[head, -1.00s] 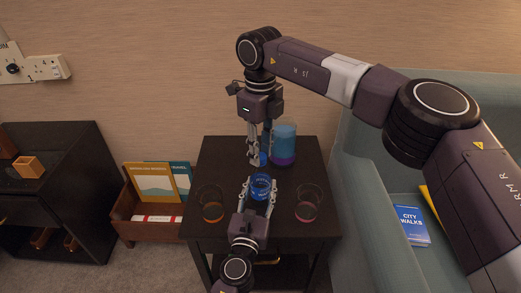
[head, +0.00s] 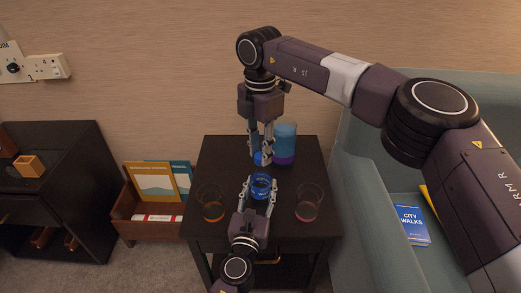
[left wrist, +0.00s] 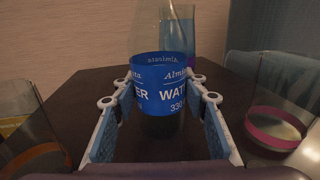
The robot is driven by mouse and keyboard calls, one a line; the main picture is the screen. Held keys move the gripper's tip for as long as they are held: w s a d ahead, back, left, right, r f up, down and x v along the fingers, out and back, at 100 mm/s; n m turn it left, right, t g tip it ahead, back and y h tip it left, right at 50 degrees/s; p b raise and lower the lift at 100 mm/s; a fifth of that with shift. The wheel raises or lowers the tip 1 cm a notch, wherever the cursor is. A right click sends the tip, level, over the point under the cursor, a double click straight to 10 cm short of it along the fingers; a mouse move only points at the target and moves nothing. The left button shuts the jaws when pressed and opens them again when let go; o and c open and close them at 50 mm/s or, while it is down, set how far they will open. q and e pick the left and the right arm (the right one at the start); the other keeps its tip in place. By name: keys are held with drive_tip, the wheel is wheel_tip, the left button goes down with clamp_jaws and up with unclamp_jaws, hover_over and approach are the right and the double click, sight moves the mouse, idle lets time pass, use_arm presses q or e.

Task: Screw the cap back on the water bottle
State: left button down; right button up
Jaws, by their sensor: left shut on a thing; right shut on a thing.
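The water bottle, with a blue label (head: 261,187), stands upright on the dark side table (head: 221,163). It also shows in the left wrist view (left wrist: 165,88), where its clear top is hard to make out. My left gripper (head: 259,190) is shut around the bottle from the front, one finger on each side. My right gripper (head: 261,160) points down behind the bottle and is shut on the small blue cap (head: 258,158). The cap is apart from the bottle in the head view; its height above the table is hard to tell.
A tall blue and purple tumbler (head: 285,143) stands close right of my right gripper. Glasses stand left (head: 211,204) and right (head: 308,203) of the bottle. A book box (head: 127,215) and a sofa (head: 357,200) flank the table.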

drive_tip(key=m, duration=1.3)
drive_tip(key=shift+m, duration=0.4)
drive_tip(key=o, duration=0.6)
drive_tip(key=shift+o, duration=0.2)
drive_tip(key=shift+r, duration=0.1)
wheel_tip(320, 180, up, 4)
drive_tip(key=shift+r, duration=0.15)
drive_tip(key=shift+c, duration=0.4)
